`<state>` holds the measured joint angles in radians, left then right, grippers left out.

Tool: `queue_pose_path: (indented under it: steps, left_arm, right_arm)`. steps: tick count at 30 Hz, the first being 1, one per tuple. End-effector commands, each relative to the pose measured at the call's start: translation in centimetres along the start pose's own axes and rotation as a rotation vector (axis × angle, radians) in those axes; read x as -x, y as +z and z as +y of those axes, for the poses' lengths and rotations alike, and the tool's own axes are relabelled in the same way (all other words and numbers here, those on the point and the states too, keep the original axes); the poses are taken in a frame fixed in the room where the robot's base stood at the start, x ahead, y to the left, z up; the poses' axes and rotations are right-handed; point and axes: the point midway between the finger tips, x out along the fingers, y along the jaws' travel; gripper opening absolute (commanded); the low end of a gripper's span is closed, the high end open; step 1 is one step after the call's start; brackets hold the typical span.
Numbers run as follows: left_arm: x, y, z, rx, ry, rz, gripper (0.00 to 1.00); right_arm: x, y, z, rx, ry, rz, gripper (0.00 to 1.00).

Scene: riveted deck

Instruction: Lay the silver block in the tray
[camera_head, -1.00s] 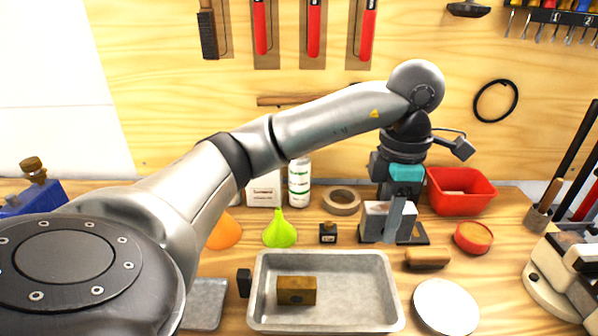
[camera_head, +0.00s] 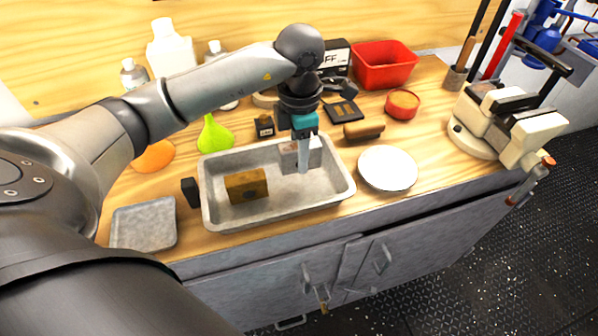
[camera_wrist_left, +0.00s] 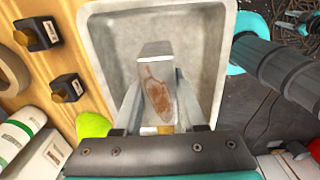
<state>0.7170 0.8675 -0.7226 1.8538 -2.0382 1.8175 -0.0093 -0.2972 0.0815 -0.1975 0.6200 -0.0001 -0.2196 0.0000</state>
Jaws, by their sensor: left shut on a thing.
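The silver block (camera_head: 289,156) is a grey metal box at the back right inside the shallow metal tray (camera_head: 216,214). My left gripper (camera_head: 303,166) points down into the tray and is shut on the block. In the left wrist view the block (camera_wrist_left: 156,50) sits between the two fingers, with a brown rusty patch on its face, and the tray's rim (camera_wrist_left: 226,60) surrounds it. I cannot tell whether the block touches the tray floor. Dark and teal parts at the right of the wrist view seem to be my right arm; its jaws are unclear.
A brass-coloured block (camera_head: 246,186) lies in the tray's left half. A white plate (camera_head: 388,168) and a wooden piece (camera_head: 364,130) are to the right, a green funnel (camera_head: 214,134) behind, and a small grey tray (camera_head: 144,224) to the left.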

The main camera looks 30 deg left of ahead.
Motion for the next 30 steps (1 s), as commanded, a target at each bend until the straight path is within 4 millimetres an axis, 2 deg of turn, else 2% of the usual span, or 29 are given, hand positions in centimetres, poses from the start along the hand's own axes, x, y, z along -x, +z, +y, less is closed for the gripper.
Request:
queue_pose_path:
  steps: [7,15,26,27,30]
  left_arm:
    - [-1.7,0.1,0.0,0.001,0.000,-0.002,0.00]
    - [-5.3,0.0,0.0,0.001,0.000,-0.001,0.00]
    - [-5.6,0.1,0.1,0.000,0.002,-0.002,0.00]
    - [-5.7,0.0,0.0,0.000,0.000,0.000,0.42]
    - [-5.6,0.0,0.0,0.000,0.000,0.000,0.53]
  right_arm:
    - [-0.3,0.1,0.0,0.001,0.000,0.000,0.50]
    - [-0.9,0.2,-0.1,0.002,-0.001,-0.001,0.50]
    - [-1.2,0.3,-0.2,0.003,-0.002,-0.003,0.50]
    - [-1.2,0.3,-0.2,0.003,-0.003,-0.003,0.50]
    - [-1.1,0.3,-0.2,0.003,-0.003,-0.003,0.50]
